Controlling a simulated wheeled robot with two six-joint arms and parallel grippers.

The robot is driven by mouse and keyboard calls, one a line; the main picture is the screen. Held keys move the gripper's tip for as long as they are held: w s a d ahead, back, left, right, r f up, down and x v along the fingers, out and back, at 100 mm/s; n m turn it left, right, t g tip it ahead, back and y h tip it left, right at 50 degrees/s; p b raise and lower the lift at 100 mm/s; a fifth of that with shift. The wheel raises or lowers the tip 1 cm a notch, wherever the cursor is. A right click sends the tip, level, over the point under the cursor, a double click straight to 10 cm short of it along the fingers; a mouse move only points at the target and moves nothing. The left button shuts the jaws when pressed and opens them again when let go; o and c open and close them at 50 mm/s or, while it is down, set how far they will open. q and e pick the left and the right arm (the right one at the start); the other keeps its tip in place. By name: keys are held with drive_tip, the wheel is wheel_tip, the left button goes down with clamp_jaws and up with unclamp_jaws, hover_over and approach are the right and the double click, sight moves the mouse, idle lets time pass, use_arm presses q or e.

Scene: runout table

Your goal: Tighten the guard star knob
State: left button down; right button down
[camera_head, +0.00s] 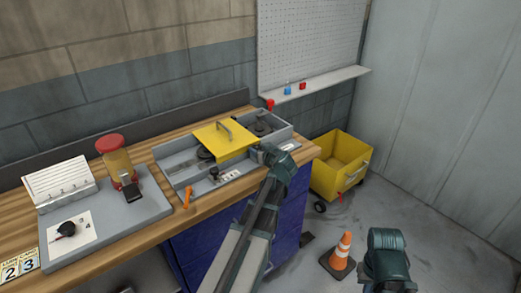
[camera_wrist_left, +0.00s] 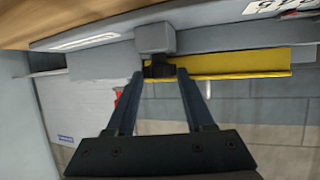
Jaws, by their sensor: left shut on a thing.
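The yellow guard (camera_head: 224,138) with a grey handle lies over the grey machine bed on the bench. My left gripper (camera_head: 260,153) is at the guard's front right corner. In the left wrist view the two fingers (camera_wrist_left: 159,74) are shut on a small black knob (camera_wrist_left: 158,69). The knob sits against a grey block (camera_wrist_left: 155,38), beside the yellow guard's edge (camera_wrist_left: 235,64). In the head view the gripper hides this knob, and its star shape is not clear.
An orange lever (camera_head: 187,197) and a small dark knob (camera_head: 213,173) are at the machine's front. A red-topped jar (camera_head: 113,155) stands on a grey board at left. A yellow bin (camera_head: 340,160) and an orange cone (camera_head: 341,251) stand on the floor at right.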

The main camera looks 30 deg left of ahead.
use_arm(q)
drive_tip(key=shift+s+a+m+t+h, duration=0.1)
drive_tip(key=shift+s+m+t+h, duration=0.05)
drive_tip(key=shift+m+t+h, duration=0.55)
drive_tip(key=shift+c, duration=1.4)
unclamp_jaws()
